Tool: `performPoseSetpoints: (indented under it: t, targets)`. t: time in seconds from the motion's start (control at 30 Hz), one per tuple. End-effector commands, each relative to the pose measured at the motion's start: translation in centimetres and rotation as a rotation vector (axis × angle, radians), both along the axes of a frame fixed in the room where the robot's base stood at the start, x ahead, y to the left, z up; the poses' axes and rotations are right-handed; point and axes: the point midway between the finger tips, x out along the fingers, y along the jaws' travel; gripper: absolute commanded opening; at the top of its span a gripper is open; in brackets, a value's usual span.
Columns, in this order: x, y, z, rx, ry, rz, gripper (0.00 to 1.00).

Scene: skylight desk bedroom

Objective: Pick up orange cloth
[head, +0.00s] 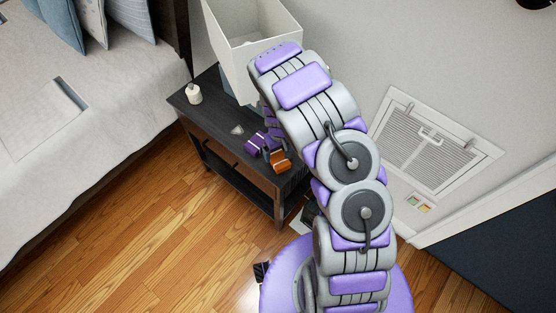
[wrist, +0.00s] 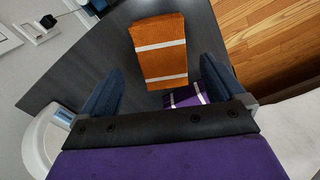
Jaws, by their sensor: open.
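The orange cloth (wrist: 160,52), folded with white stripes, lies on the dark nightstand (wrist: 68,80). In the head view the orange cloth (head: 281,161) is near the nightstand's front right part. My gripper (wrist: 160,68) is open, with its two blue-grey fingers apart on either side of the cloth's near part in the picture. No grip on the cloth shows, and I cannot tell the height gap. In the head view my gripper (head: 270,143) is mostly hidden by my arm. A purple cloth with white stripes (wrist: 187,96) lies beside the orange one, partly hidden by my gripper.
A white lampshade (head: 252,35) stands over the back of the nightstand. A white candle-like jar (head: 194,94) and a small pale object (head: 237,130) are on its top. A bed (head: 75,110) is at left, and a wall vent (head: 430,145) at right.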

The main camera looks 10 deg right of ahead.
Motion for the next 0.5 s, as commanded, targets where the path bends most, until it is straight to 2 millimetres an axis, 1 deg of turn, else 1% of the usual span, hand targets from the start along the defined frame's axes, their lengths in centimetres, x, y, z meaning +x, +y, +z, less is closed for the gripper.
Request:
performPoseSetpoints:
  t: [0.3, 0.4, 0.5]
  targets:
    - [-0.2, 0.6, -4.4, -0.007, 0.006, 0.001, 0.96]
    - [-0.2, 0.6, -5.0, -0.006, 0.005, 0.001, 0.96]
    - [-0.1, 0.5, -5.0, -0.005, 0.002, 0.0, 0.96]
